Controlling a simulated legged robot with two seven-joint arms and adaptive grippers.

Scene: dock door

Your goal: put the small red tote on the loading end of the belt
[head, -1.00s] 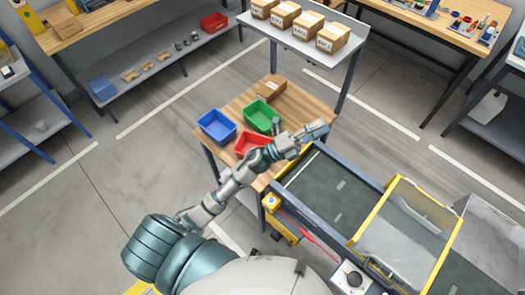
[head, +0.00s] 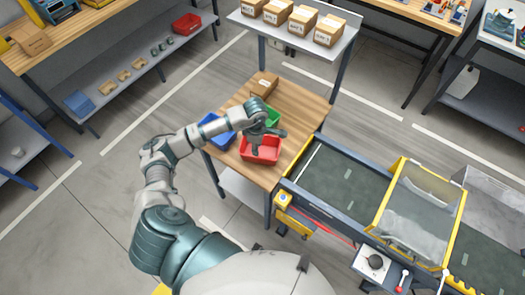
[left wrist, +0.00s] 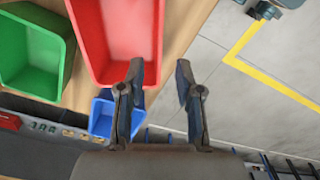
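The small red tote (head: 260,156) sits on the wooden table (head: 290,95), close to its front edge. My left gripper (head: 258,146) is over the tote's back part and hides some of it. In the left wrist view the open left gripper (left wrist: 160,70) points at the red tote (left wrist: 117,35). One finger overlaps its wall; the other shows beyond its rim. Whether they touch it, I cannot tell. The belt (head: 345,185) is dark and empty at its near left end, beside the table. My right gripper is out of view.
A blue tote (head: 213,127) and a green tote (head: 271,117) stand close to the red one, with a cardboard box (head: 264,83) behind. A yellow-framed clear guard (head: 420,205) covers part of the belt. A shelf with cartons (head: 290,33) stands behind the table.

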